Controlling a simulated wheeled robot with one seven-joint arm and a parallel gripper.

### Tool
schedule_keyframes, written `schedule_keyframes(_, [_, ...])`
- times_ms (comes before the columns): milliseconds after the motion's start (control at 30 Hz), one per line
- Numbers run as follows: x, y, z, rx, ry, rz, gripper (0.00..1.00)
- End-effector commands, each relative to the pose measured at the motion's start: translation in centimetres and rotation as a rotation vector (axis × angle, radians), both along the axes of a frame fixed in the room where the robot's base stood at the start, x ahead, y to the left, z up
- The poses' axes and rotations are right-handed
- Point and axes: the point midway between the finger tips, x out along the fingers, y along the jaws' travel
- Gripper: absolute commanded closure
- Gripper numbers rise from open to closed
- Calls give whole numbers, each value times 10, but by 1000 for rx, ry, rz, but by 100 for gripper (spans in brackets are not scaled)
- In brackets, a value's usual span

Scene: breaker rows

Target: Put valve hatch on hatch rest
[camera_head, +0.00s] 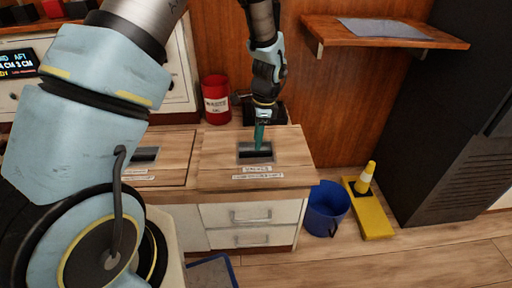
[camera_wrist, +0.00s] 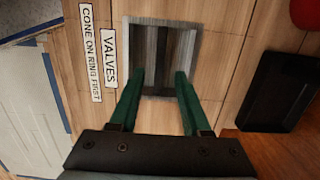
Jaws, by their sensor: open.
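The valve hatch (camera_head: 215,174) is a wooden lid on the counter top, with a label reading "VALVES" (camera_wrist: 108,55) and a second line, "CONE ON RING FIRST". A grey recessed plate with a dark bar (camera_wrist: 164,50) is set into it. My gripper (camera_head: 259,146) points down at this recess. In the wrist view my gripper (camera_wrist: 161,76) is open, its green fingertips apart on either side of the dark bar. I cannot tell how deep they reach. A wall shelf with a grey mat (camera_head: 385,28) is at upper right; no label shows whether it is the hatch rest.
A black tray (camera_wrist: 276,92) and a red can (camera_head: 216,100) stand at the counter's back. A second lid with a recess (camera_head: 145,154) lies left. On the floor are a blue bucket (camera_head: 326,208) and a yellow stand (camera_head: 371,214) with a cone (camera_head: 366,178). A dark cabinet (camera_head: 455,120) stands right.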

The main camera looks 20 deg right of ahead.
Motion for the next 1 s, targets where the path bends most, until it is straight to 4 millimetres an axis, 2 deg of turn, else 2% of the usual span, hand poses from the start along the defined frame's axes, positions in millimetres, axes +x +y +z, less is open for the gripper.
schedule_keyframes(33, [0, -2, 14, -3, -2, 1, 53])
schedule_keyframes(100, [-1, -4, 27, -3, -1, 1, 53])
schedule_keyframes(233, [-2, -5, 45, -3, -1, 1, 53])
schedule_keyframes(400, [-2, -6, 56, 0, 0, 1, 53])
schedule_keyframes(533, [-2, -6, 57, 0, 0, 2, 53])
schedule_keyframes(633, [2, 5, 63, -8, -4, 51, 53])
schedule_keyframes(667, [5, 13, 67, -13, -7, 89, 53])
schedule_keyframes(767, [16, 57, 90, -47, -29, 309, 53])
schedule_keyframes(867, [20, 123, 118, -95, -56, 640, 53])
schedule_keyframes(900, [17, 150, 129, -114, -70, 781, 53])
schedule_keyframes(1000, [2, 211, 149, -162, -101, 1123, 53])
